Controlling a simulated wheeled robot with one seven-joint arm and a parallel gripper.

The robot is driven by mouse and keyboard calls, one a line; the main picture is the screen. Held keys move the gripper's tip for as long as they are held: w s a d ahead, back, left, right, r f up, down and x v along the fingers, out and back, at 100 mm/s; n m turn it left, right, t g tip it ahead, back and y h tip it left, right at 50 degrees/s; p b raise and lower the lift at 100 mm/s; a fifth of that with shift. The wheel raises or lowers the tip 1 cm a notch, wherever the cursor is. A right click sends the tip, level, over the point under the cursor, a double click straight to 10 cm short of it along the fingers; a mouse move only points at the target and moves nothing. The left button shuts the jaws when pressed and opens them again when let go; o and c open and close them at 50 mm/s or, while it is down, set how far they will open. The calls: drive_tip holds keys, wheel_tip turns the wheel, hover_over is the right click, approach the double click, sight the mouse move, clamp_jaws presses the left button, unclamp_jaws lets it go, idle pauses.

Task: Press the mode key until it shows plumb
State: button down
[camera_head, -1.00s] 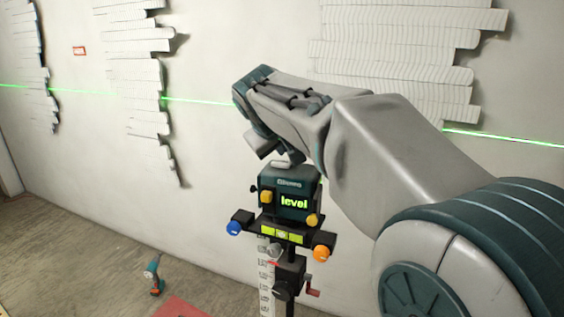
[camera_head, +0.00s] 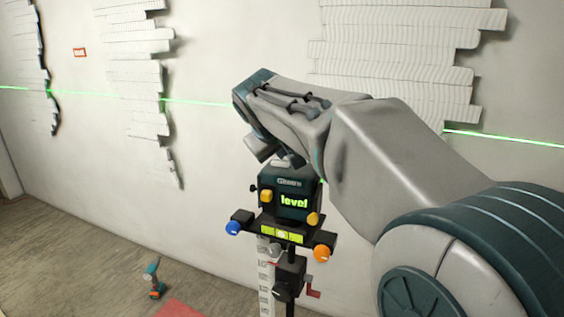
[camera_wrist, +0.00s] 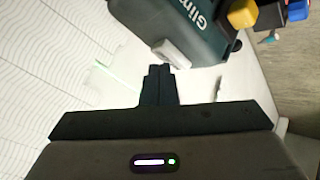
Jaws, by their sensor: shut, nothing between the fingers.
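The laser level (camera_head: 288,193) stands upright on its post in the head view, and its display (camera_head: 294,201) reads "level" in bright green letters. It also fills the top of the wrist view (camera_wrist: 205,30). A pale block-shaped key (camera_wrist: 172,53) sticks out from its top face. My gripper (camera_wrist: 158,72) is shut and empty, with its dark fingertips just short of or against this key; I cannot tell whether they touch. In the head view the fingers are mostly hidden behind my wrist, above the level's top.
Orange and blue knobs flank the level: a blue one (camera_head: 233,228) at left, an orange one (camera_head: 321,254) at right. A green laser line (camera_head: 100,94) crosses the wall and its reliefs (camera_head: 135,75). A drill (camera_head: 154,279) stands on the floor.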

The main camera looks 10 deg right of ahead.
sight(281, 163)
drive_tip(key=shift+f, duration=0.3)
drive_tip(key=shift+r, duration=0.15)
idle(0.4)
drive_tip(key=shift+r+p, duration=0.4)
drive_tip(key=shift+r, duration=0.35)
drive_tip(key=shift+r, duration=0.1)
wheel_tip(281, 163, up, 5)
drive_tip(key=p, duration=0.4)
idle(0.6)
